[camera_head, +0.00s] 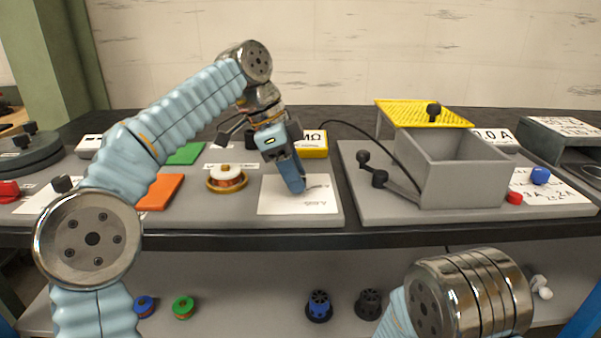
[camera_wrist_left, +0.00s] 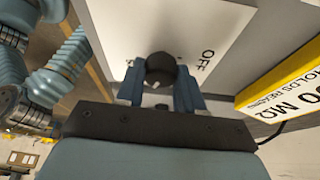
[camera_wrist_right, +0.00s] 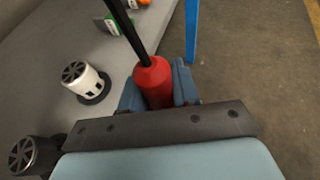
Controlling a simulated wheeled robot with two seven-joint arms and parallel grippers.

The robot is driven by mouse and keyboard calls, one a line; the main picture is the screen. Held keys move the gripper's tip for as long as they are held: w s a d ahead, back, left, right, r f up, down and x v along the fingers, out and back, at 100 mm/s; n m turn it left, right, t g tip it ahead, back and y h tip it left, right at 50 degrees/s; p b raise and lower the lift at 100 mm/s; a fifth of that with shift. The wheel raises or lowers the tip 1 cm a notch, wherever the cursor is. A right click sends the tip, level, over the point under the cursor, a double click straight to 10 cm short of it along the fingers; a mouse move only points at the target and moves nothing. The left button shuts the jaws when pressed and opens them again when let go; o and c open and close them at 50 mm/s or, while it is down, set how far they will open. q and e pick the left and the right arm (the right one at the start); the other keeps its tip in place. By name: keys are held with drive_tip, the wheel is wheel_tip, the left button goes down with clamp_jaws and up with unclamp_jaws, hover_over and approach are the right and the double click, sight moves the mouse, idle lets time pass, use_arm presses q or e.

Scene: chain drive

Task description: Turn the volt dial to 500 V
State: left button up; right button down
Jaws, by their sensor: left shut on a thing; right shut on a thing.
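A white dial plate (camera_head: 275,205) lies on the grey board at the middle of the bench. Its lettering is too small to read in the head view, but the left wrist view shows "OFF" on the plate (camera_wrist_left: 225,20). My left gripper (camera_head: 299,187) points down at it, with its fingers (camera_wrist_left: 160,98) shut on a dark round knob (camera_wrist_left: 160,66) that has a small white mark. The knob is hidden in the head view. My right gripper (camera_wrist_right: 160,92) is shut on a red cylinder (camera_wrist_right: 153,76) with a black rod or lead at its end. The fingers are outside the head view.
A yellow box marked MΩ (camera_head: 312,143) stands just behind the plate. A copper coil (camera_head: 226,178) sits to its left. A grey open box (camera_head: 455,170) stands right, with black knobs beside it. Spools (camera_head: 183,307) and black parts (camera_head: 319,305) lie on the lower shelf.

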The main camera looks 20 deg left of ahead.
use_arm(q)
drive_tip(key=m+g, duration=0.1)
drive_tip(key=m, duration=0.2)
drive_tip(key=m+g, duration=0.1)
drive_tip(key=m, duration=0.1)
drive_tip(key=shift+w+m, duration=0.2)
drive_tip(key=shift+m, duration=0.2)
drive_tip(key=shift+m+g, duration=0.3)
drive_tip(key=o, duration=1)
drive_tip(key=shift+o, duration=0.2)
